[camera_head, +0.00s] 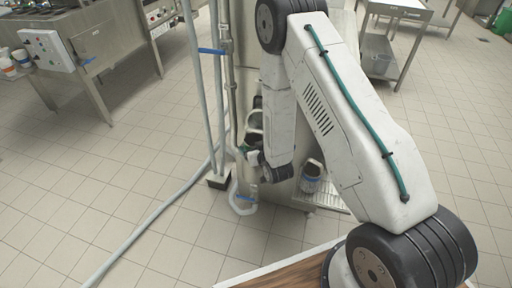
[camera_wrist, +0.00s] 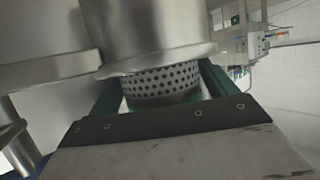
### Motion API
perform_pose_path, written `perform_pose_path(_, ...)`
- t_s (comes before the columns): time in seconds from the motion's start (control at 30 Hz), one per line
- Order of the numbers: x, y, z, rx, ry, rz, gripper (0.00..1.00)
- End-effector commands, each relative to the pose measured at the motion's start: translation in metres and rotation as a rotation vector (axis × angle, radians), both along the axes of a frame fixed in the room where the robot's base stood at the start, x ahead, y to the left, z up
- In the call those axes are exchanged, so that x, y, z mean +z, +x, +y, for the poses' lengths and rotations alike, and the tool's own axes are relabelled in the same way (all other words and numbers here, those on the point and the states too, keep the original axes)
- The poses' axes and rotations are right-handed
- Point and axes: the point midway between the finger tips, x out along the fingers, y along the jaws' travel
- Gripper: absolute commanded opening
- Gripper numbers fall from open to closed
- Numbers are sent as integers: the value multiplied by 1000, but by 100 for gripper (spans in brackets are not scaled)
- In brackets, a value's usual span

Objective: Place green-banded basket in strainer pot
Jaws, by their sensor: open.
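In the wrist view, a steel basket with round holes (camera_wrist: 160,82) stands between the two green fingers of my gripper (camera_wrist: 159,88). The jaws are open, one finger on each side of it. A green area shows low on the basket, partly hidden by my gripper's dark front edge. A smooth steel cylinder (camera_wrist: 155,35), possibly the strainer pot, adjoins the basket's upper end; I cannot tell how far the basket sits inside it. In the head view, my gripper is mostly hidden behind my arm, close to the steel machine.
Pipes and a hose (camera_head: 150,215) run left of my arm. More banded cups (camera_head: 8,63) stand at the far left. The tiled floor (camera_head: 70,190) at left is mostly clear.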

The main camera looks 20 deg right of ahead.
Motion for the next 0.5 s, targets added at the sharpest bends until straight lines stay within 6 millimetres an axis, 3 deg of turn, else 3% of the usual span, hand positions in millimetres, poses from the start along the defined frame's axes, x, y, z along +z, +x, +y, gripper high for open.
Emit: perform_pose_path(0.5, 44, -93, -3, 2, 2, -1, 94)
